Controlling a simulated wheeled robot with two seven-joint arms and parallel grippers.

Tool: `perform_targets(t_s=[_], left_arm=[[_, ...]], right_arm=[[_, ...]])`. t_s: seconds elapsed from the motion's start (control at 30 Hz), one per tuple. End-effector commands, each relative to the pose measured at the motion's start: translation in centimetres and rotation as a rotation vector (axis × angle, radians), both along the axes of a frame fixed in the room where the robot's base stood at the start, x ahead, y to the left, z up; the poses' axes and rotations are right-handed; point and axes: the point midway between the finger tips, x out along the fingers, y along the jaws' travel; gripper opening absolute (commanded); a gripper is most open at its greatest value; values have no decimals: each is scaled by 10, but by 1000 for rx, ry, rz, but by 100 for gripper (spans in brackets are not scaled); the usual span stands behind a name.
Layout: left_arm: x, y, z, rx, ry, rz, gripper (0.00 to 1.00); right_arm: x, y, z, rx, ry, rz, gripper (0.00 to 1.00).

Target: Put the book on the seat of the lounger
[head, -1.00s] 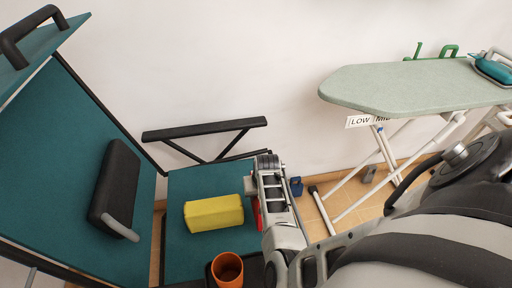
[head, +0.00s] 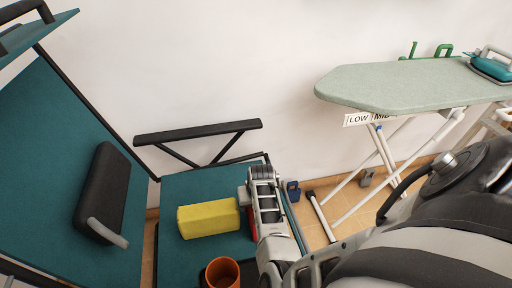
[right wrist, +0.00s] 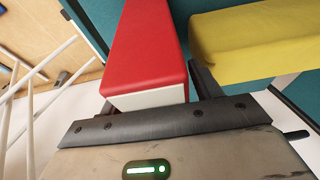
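The red book (right wrist: 152,45), with a white page edge, fills the space between the two dark fingers of my right gripper (right wrist: 150,82) in the right wrist view. The fingers appear shut on its sides. In the head view only a sliver of red shows beside my right gripper (head: 250,205), at the right part of the lounger's seat. The lounger (head: 50,170) has a teal back and a teal seat (head: 200,180). Whether the book touches the seat cannot be told. My left gripper is not in view.
A yellow block (head: 208,219) lies on the seat, close left of the gripper; it also shows in the right wrist view (right wrist: 255,42). An orange cup (head: 222,273) is at the seat's front. A black armrest (head: 198,132) runs behind. An ironing board (head: 400,88) stands right.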

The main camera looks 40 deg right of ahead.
Motion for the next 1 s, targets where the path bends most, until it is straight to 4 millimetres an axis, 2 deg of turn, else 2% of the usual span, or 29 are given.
perform_targets(t_s=[0.17,0.43,0.5,0.7,1.0], left_arm=[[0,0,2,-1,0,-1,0],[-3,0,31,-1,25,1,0],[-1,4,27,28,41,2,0],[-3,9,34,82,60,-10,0],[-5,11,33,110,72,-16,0]], right_arm=[[0,0,4,0,-1,-1,64],[-2,6,40,0,2,4,64],[-3,7,50,0,2,5,64],[-4,13,70,0,2,9,64],[-4,15,77,1,1,9,64]])
